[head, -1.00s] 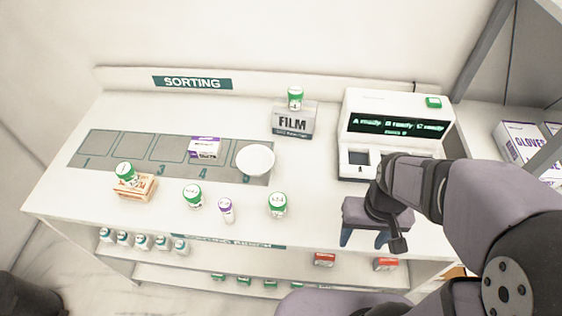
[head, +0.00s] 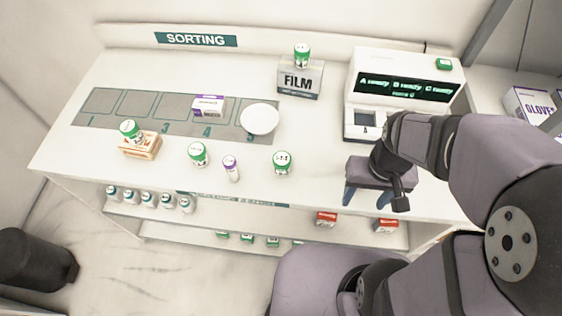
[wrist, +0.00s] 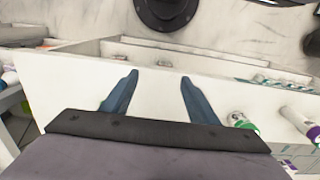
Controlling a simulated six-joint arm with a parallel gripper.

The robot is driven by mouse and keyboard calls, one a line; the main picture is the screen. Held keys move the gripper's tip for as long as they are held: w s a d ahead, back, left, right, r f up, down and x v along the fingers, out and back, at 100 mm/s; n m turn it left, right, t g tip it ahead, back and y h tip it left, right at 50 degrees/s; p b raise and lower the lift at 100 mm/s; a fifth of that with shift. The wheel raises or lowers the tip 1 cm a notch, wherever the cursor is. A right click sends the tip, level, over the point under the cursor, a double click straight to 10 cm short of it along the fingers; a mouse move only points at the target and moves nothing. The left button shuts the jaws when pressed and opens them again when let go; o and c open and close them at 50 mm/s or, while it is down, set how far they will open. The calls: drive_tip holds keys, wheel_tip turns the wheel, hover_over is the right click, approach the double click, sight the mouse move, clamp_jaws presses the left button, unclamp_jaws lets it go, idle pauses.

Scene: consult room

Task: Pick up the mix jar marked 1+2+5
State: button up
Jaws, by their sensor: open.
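Several green-lidded white jars show in the head view. One stands alone near the front edge of the counter (head: 282,163), with a row of marks on its lid that may be 1+2+5, too small to read surely. Another stands to its left (head: 198,154). One sits on an orange box (head: 130,130) and one on the FILM box (head: 302,55). My gripper (head: 367,199) is open and empty at the counter's front edge, right of the lone jar and apart from it. In the wrist view my fingers (wrist: 158,79) are spread, with a green-lidded jar (wrist: 240,121) to their right.
A purple-capped bottle (head: 231,168) stands between the two front jars. A white dish (head: 259,119) and a purple-white box (head: 209,106) lie on the numbered grey mat (head: 84,122). A machine with a lit screen (head: 404,88) stands behind my gripper. Shelves below hold bottles and red boxes.

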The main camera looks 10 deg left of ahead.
sight(280, 169)
idle(0.4)
